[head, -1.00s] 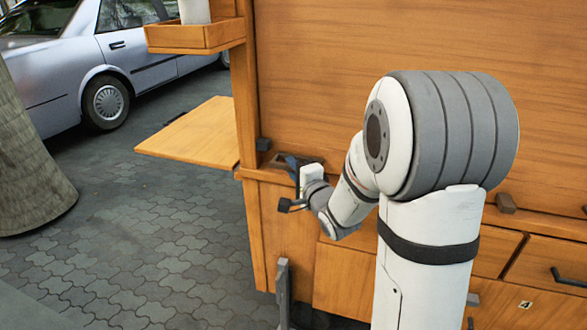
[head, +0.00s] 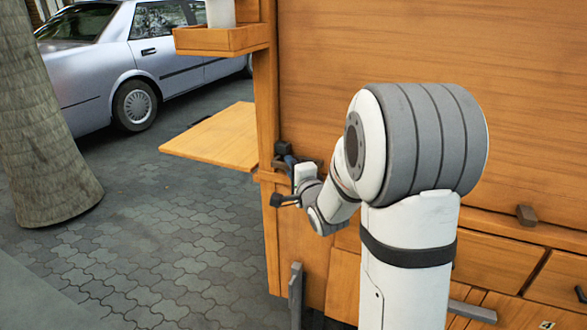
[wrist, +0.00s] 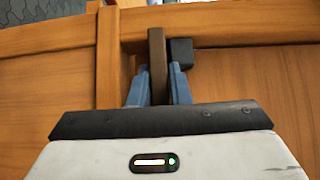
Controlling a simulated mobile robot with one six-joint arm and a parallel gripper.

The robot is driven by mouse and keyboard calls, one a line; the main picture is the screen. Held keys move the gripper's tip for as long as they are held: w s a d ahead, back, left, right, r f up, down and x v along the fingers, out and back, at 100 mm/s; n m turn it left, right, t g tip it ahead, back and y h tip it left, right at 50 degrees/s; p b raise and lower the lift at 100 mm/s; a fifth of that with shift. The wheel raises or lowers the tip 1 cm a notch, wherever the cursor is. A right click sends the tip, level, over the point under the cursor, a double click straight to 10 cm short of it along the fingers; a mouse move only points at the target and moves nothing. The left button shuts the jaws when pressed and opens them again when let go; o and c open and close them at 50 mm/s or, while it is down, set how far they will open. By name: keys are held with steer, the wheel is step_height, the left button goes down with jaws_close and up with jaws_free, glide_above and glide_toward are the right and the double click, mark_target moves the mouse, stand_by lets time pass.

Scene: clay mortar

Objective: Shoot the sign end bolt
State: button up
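A brown upright bolt handle (wrist: 158,62) stands between my fingers in the wrist view, at the wooden frame, close against the left side of a dark block (wrist: 181,51). My gripper (wrist: 158,78) has a blue finger on each side of the handle, with no clear gap, so it looks shut on it. In the head view, my gripper (head: 291,163) is at the cart's left corner post, just below and right of the dark block (head: 282,149). The handle is hidden there, and the bolt's bar cannot be made out.
A wooden flap shelf (head: 215,138) juts out left of the post, with a small tray (head: 220,40) above it. Drawers (head: 495,258) lie low on the right. A tree trunk (head: 40,130) and a parked car (head: 130,75) stand left, with open paving (head: 150,255) between.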

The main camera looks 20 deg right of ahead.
steer(key=shift+o, duration=0.8)
steer(key=shift+a, duration=0.2)
steer(key=shift+o, duration=1.4)
steer(key=shift+d, duration=0.25)
steer(key=shift+s, duration=0.1)
steer(key=s, duration=0.7)
steer(key=shift+s+d+p, duration=0.3)
steer(key=shift+d+p, duration=0.1)
steer(key=shift+d, duration=0.05)
steer(key=s+a+r+n+g+p, duration=0.1)
steer(key=s+r+n+g+p, duration=0.4)
steer(key=s, duration=0.3)
steer(key=s+a+r+n+g+h+p, duration=0.1)
steer(key=s+a+r+n+g+p, duration=0.1)
steer(key=s+r+n+g+p, duration=0.3)
steer(key=s+a+r+n+g+h+p, duration=0.1)
steer(key=s+r+n+g+p, duration=0.4)
steer(key=s+p, duration=0.5)
steer(key=shift+s+a+r+n, duration=0.35)
steer(key=shift+s+a+n, duration=0.15)
steer(key=shift+s+n, duration=0.5)
